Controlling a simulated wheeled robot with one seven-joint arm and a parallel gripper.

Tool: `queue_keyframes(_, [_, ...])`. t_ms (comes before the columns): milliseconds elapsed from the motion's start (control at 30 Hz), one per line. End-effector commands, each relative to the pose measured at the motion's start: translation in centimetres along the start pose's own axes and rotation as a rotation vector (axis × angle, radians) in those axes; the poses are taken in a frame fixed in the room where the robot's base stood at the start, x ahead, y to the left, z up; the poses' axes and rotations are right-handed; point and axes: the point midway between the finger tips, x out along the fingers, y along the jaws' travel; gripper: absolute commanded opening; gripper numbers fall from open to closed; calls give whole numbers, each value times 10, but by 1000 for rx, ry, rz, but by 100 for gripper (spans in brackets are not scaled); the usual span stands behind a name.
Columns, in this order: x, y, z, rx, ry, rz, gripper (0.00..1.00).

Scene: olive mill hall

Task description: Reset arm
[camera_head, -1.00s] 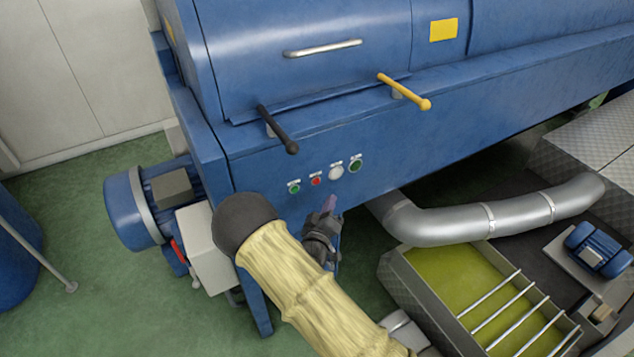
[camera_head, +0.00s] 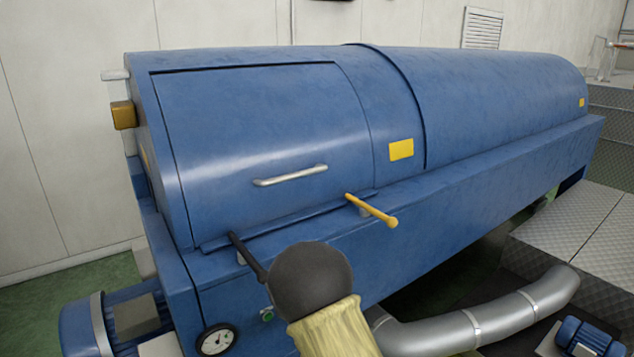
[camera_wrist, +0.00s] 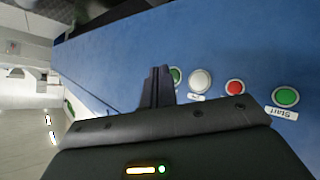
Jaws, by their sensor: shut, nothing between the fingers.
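My gripper (camera_wrist: 157,88) shows in the wrist view with its dark fingers together and nothing between them. It points along the blue front panel (camera_wrist: 225,40), with a row of buttons just beyond and to the right. The green button (camera_wrist: 286,97) has a "Start" label. Beside it are a red button (camera_wrist: 235,88), a white button (camera_wrist: 200,80) and another green button (camera_wrist: 176,76) partly behind the fingers. In the head view my arm's dark joint and yellow sleeve rise from the bottom in front of the machine, and my gripper is out of sight there.
The large blue machine (camera_head: 480,105) fills the head view. A black lever (camera_head: 246,255) and a yellow lever (camera_head: 372,210) stick out from its front. A round gauge (camera_head: 216,340) sits low left. A silver pipe (camera_head: 500,315) and metal steps (camera_head: 575,230) are at right.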

Motion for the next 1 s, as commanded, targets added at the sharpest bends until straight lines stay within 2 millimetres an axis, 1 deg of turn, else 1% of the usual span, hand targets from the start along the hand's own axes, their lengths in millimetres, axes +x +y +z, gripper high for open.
queue_keyframes(33, [-10, 10, -2, 44, -45, -38, 0])
queue_keyframes(167, [-36, 27, 4, 125, -169, -135, 0])
queue_keyframes(367, [-90, 60, 18, 214, -347, -250, 0])
queue_keyframes(567, [-155, 96, 41, 250, -517, -316, 0])
queue_keyframes(600, [-169, 103, 47, 251, -551, -322, 0])
queue_keyframes(733, [-210, 123, 66, 247, -650, -322, 0])
queue_keyframes(800, [-224, 130, 74, 243, -689, -315, 0])
queue_keyframes(867, [-232, 133, 79, 238, -709, -313, 0])
queue_keyframes(1000, [-236, 134, 82, 235, -724, -311, 0])
